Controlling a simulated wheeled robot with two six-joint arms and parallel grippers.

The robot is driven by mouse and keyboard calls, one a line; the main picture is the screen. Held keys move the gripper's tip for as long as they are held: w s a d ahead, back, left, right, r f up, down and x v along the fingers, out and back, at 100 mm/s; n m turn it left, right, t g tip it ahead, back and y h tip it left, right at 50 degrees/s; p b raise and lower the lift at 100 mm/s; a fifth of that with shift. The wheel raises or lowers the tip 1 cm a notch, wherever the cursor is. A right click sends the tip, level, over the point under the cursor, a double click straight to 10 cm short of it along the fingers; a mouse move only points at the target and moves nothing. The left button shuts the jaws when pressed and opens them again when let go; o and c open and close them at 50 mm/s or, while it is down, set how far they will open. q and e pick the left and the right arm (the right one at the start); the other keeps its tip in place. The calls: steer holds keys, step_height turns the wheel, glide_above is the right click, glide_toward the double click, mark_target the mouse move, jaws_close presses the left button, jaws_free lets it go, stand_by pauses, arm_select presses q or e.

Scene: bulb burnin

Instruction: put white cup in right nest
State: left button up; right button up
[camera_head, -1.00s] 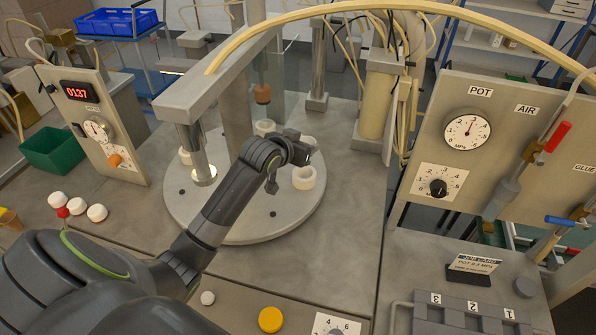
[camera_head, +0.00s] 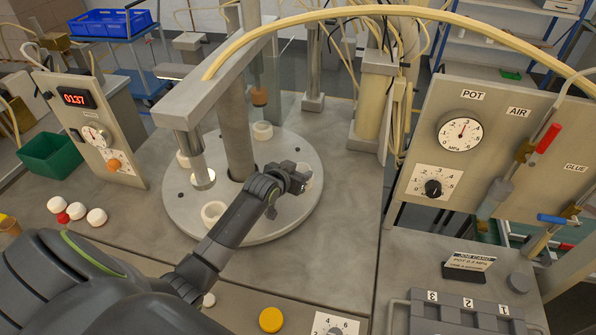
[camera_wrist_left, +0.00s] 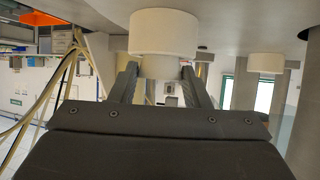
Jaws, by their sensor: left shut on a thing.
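My left gripper (camera_head: 290,179) is at the right side of the round turntable, shut on the white cup. In the left wrist view the cup (camera_wrist_left: 158,67) sits between the two fingers. It meets the wider white nest ring (camera_wrist_left: 163,32), which stands on the turntable surface. The cup looks in line with the right nest and at its opening; how deep it sits I cannot tell. In the head view the gripper hides most of the cup and nest. My right gripper is not in view.
Other white nests stand on the grey turntable (camera_head: 250,228) at the front left (camera_head: 213,212), left (camera_head: 183,160) and back (camera_head: 262,130). A central column (camera_head: 235,130) and an overhead press (camera_head: 198,160) stand close by. White caps (camera_head: 97,216) lie at the left.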

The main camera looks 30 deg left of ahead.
arm_select(q)
steer(key=shift+f, duration=0.1)
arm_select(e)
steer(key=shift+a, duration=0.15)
arm_select(q)
steer(key=o, duration=0.9)
steer(key=shift+f, duration=0.1)
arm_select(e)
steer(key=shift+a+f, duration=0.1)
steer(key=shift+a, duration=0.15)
arm_select(q)
steer(key=shift+r, duration=0.25)
steer(key=shift+s+r, duration=0.15)
steer(key=shift+s, duration=0.35)
steer(key=b+v, duration=0.1)
steer(key=v, duration=1)
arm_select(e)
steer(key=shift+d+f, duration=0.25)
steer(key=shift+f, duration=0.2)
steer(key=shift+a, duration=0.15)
